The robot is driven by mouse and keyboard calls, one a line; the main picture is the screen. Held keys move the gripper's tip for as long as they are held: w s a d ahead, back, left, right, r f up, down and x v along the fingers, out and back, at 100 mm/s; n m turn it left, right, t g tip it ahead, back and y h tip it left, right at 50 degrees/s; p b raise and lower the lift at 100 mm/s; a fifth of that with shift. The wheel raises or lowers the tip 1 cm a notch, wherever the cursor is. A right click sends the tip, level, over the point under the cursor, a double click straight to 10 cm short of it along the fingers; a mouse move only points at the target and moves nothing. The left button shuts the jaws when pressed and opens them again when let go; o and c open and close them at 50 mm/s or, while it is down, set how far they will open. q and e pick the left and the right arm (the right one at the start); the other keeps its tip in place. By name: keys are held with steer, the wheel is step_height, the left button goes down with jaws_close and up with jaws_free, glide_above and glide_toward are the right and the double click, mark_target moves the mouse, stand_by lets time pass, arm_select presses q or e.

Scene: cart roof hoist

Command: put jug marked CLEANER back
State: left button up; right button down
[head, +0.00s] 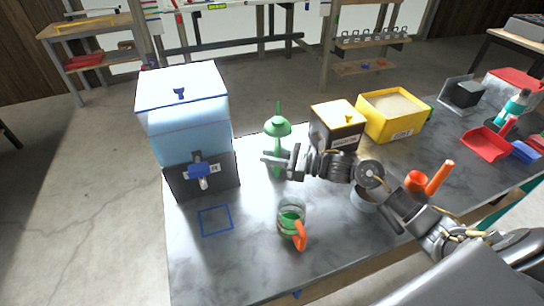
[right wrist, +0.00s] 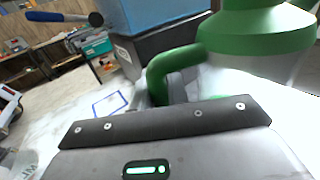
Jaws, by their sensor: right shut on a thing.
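A green-topped jug (head: 278,128) with a thin upright spout stands behind my right gripper (head: 276,159) in the head view. In the right wrist view its green top (right wrist: 258,32) and curved green handle (right wrist: 168,68) show close up, with my right gripper (right wrist: 165,115) shut on the handle. No CLEANER marking is readable, and I cannot tell whether its base touches the table. A clear cup (head: 291,218) with green inside and an orange handle stands nearer the front. My left gripper is not in view.
A blue-topped dispenser (head: 187,115) with a tap stands at the left. A blue square outline (head: 215,221) lies bare before it. A labelled box (head: 337,125) and yellow bin (head: 393,113) stand behind my arm. A grey bowl (head: 364,200) sits beneath my arm.

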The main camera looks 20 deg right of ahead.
steer(key=c, duration=1.4)
jaws_free()
steer(key=shift+f, duration=0.1)
steer(key=shift+o, duration=0.2)
